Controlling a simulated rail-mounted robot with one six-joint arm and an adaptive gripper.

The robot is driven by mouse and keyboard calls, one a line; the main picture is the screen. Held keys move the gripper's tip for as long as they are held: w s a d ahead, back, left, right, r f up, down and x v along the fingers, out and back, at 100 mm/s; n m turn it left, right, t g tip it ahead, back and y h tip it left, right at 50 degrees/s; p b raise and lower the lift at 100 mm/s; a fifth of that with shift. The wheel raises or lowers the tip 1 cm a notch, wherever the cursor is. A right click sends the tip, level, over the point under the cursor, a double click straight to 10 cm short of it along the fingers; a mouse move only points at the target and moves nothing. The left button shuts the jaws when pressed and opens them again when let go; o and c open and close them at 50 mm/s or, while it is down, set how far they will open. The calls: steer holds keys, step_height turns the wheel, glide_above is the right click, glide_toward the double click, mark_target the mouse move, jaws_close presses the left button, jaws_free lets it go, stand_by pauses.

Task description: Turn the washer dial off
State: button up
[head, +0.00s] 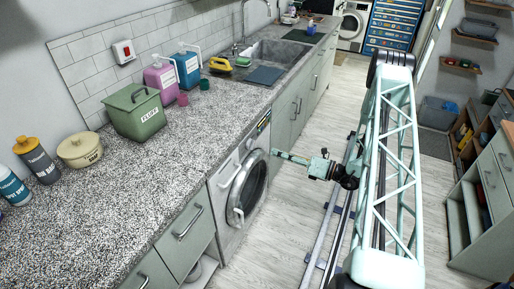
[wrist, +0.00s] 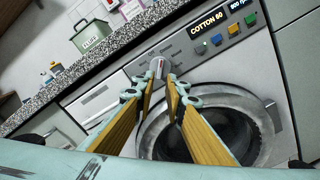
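The front-loading washer (head: 232,190) stands under the counter, with its round door closed. In the wrist view its panel carries a silver-white dial (wrist: 159,67) with a red mark, and a lit display (wrist: 206,27) reading "COTTON 60". My gripper (wrist: 161,84) is open and empty, its two wooden-sided fingers apart. The fingertips lie just below the dial in the picture, one towards each side of it; I cannot tell whether they touch it. In the head view my gripper (head: 279,154) points left at the washer's upper front, and the dial is too small to make out.
Coloured buttons (wrist: 233,29) sit right of the dial. The speckled counter (head: 130,180) overhangs above, with a green bin (head: 135,112) and bottles on it.

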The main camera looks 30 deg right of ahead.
mark_target(251, 145)
steer(key=b+x, duration=0.1)
steer(key=x, duration=0.9)
steer(key=shift+w+a, duration=0.2)
steer(key=shift+c, duration=0.5)
jaws_close()
steer(key=shift+f+n, duration=0.1)
steer(key=shift+n, duration=0.4)
steer(key=shift+n+b, duration=1.5)
steer(key=shift+n, duration=1.9)
